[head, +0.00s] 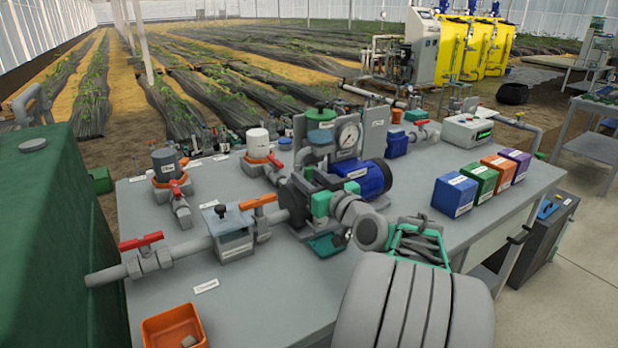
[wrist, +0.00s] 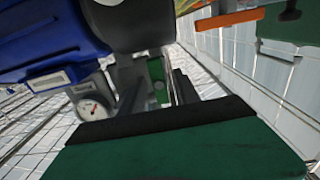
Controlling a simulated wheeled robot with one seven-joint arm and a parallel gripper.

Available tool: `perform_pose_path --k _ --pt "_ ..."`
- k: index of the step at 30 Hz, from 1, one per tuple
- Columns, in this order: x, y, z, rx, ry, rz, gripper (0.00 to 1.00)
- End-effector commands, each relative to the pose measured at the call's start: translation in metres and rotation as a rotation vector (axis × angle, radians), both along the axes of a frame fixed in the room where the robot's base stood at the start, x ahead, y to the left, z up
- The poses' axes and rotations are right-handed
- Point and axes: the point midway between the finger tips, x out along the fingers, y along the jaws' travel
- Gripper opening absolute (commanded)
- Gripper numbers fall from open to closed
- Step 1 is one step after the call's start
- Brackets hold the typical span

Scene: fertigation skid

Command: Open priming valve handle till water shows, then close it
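An orange lever handle (head: 258,202) lies on the grey inlet pipework left of the pump (head: 310,190). The labels are too small to read, so I cannot tell which is the priming valve handle. My gripper (head: 321,225) is low at the front of the pump, its teal fingers apart and seemingly empty, right of the orange handles. In the wrist view one dark green finger fills the bottom, and an orange bar (wrist: 228,18) shows at the top right. No water is visible.
Red-handled valves (head: 141,241) stand to the left. An orange bin (head: 174,328) is at the bench's front. Coloured boxes (head: 454,195) stand right. The front-left bench is mostly clear.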

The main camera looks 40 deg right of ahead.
Motion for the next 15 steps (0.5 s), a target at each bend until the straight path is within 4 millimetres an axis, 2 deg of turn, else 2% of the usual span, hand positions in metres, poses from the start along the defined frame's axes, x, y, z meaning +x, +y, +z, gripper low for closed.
perform_pose_path --k 6,15 --pt "0.0007 -0.0001 0.0001 0.000 0.000 0.000 0.38" --pt "0.0005 0.0000 0.0000 0.000 0.000 0.000 0.14"
